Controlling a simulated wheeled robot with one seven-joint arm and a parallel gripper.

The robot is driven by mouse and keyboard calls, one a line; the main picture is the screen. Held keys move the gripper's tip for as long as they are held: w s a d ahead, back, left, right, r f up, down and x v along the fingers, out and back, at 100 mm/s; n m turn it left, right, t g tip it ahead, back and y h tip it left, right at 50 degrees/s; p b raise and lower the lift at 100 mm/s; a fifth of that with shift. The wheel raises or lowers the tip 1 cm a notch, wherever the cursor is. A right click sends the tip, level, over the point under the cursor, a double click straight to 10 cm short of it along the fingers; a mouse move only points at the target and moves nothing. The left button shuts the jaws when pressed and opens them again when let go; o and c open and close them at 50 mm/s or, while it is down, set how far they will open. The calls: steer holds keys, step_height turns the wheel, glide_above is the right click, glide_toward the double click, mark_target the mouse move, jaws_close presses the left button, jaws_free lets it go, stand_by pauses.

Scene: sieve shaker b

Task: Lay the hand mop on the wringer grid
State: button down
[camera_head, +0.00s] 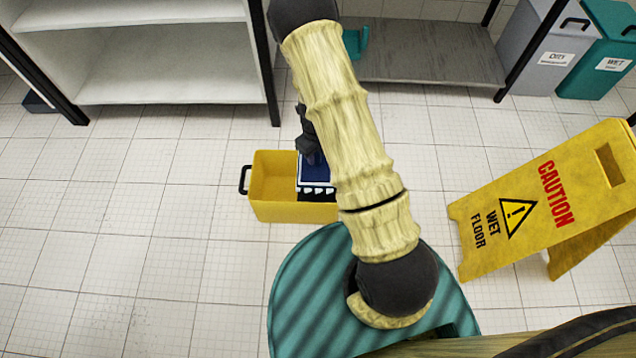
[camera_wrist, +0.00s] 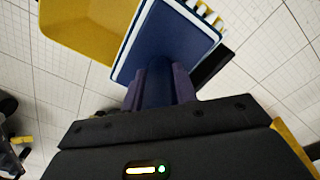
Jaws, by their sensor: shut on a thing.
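The hand mop (camera_wrist: 180,45) is a flat blue pad with a white border and white fringe strips along one edge. My gripper (camera_wrist: 160,86) is shut on its blue handle, with a purple finger on each side. In the head view the mop (camera_head: 313,172) appears over the right part of a yellow bucket (camera_head: 272,211), below my gripper (camera_head: 314,157), and my arm covers part of it. A dark strip (camera_wrist: 213,67) beside the mop may be part of the wringer grid; the grid is mostly hidden. I cannot tell whether the mop touches it.
The bucket's left part is open, with a black handle (camera_head: 244,180) on its left end. A yellow caution sign (camera_head: 535,222) stands to the right. A white shelf (camera_head: 165,75) and a grey rack (camera_head: 430,58) stand behind. The tiled floor to the left is clear.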

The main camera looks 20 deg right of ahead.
mark_target(316, 165)
step_height(316, 165, down, 6)
steer(key=b, duration=0.3)
steer(key=shift+f+b, duration=0.15)
steer(key=shift+b, duration=0.2)
step_height(316, 165, down, 4)
steer(key=b, duration=0.2)
steer(key=shift+b, duration=0.3)
steer(key=c, duration=1.1)
jaws_free()
step_height(316, 165, up, 12)
steer(key=p, duration=0.7)
steer(key=shift+p, duration=0.4)
